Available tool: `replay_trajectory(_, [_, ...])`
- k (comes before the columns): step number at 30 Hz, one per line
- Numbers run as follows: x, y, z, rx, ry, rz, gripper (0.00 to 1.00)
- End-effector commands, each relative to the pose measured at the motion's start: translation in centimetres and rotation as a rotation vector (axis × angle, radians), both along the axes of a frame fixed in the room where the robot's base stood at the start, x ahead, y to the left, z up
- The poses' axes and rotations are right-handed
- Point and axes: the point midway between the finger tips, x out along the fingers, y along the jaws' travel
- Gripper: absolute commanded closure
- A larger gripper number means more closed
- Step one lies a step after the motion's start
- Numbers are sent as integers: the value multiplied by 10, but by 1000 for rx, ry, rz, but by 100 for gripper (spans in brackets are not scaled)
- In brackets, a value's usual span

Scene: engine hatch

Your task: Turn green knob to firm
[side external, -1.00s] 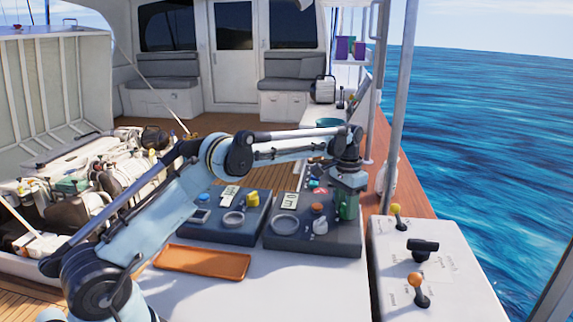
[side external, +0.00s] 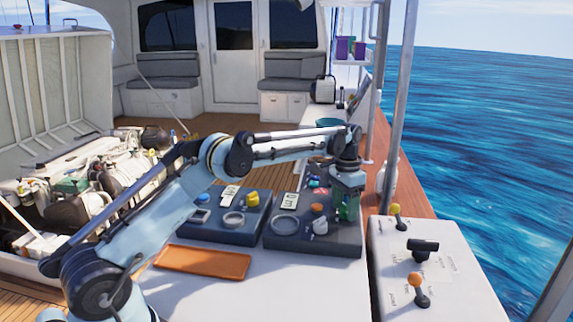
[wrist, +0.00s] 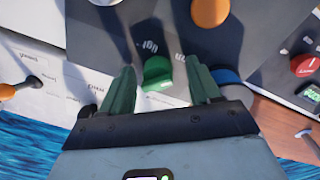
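The green knob (wrist: 157,72) shows in the wrist view, on a dark grey panel (wrist: 110,32). Short markings are printed on the panel beside it, too small to read surely. My gripper (wrist: 160,64) has two green fingers, spread apart on either side of the knob. Gaps show between the knob and both fingers, so the gripper is not closed on it. In the side external view my gripper (side external: 346,208) points down over the right end of the right dark console (side external: 310,240). I cannot make out the knob there behind the fingers.
An orange knob (wrist: 210,12), a red knob (wrist: 303,65) and a blue part (wrist: 228,76) by the right finger are near. A white lever panel (side external: 440,280) stands at the right. An orange tray (side external: 203,262) lies on the white surface at left.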

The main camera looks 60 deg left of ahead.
Motion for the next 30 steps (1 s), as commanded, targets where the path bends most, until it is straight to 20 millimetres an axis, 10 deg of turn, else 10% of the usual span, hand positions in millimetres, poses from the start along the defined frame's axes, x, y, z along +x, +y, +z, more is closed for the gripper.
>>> replay_trajectory(30, [1, 2, 74, -1, 0, -1, 38])
